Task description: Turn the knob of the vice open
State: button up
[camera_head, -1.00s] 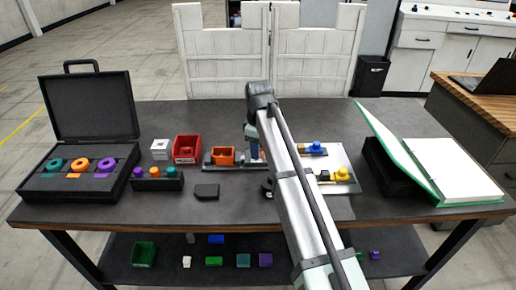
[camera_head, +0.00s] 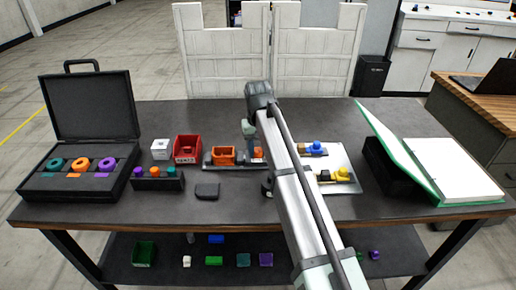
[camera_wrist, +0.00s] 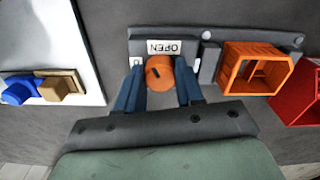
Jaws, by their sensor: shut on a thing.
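The vice (camera_wrist: 215,42) is a low grey base holding an orange open box (camera_wrist: 255,68). Its round orange knob (camera_wrist: 160,72) has a slot across the top and sits beside a white label reading OPEN (camera_wrist: 172,46), upside down in the wrist view. My gripper (camera_wrist: 161,80) has its two blue fingers on either side of the knob and is shut on it. In the head view, the knob (camera_head: 258,153) and orange box (camera_head: 223,156) show, while my arm covers part of the vice's right side.
A red bin (camera_head: 187,148) stands left of the vice. A white board (camera_head: 346,175) with blue and yellow knobs lies to the right. A dark block (camera_head: 207,191) and a rack of coloured knobs (camera_head: 157,179) are nearer the front left.

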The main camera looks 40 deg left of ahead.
aim_at(258, 150)
jog(key=m, duration=0.5)
dwell(0.6)
jog(key=o, duration=1)
jog(key=shift+o, duration=0.2)
notch_tip(258, 150, up, 14)
jog(key=shift+f, duration=0.1)
dwell(0.5)
